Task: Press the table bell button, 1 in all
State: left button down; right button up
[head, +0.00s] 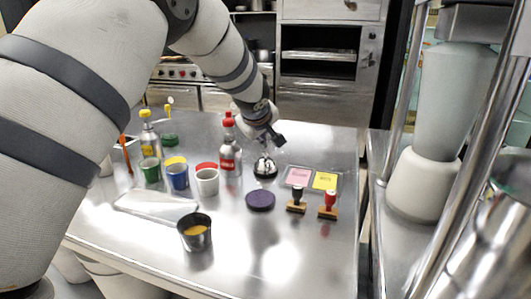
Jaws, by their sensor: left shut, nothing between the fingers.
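The table bell (265,169) has a shiny dome on a dark base and stands on the steel table, right of the red-topped bottle. My left gripper (267,146) is shut and empty. In the head view it appears just above the bell and hides part of its top, where the button is. I cannot tell whether the fingertips touch the button. My right gripper is not in view.
On the steel table (300,250), a red-topped bottle (229,150), several colored cups and a white tray (155,206) stand left of the bell. A purple disc (260,200), two stamps and ink pads (325,180) lie nearby. The table's front right is clear.

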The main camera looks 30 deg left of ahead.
pick_arm(q)
jog(key=shift+f, duration=0.15)
dwell(0.4)
jog(key=shift+f, duration=0.3)
jog(key=shift+f, duration=0.55)
dwell(0.8)
jog(key=shift+r, duration=1)
jog(key=shift+r, duration=2.5)
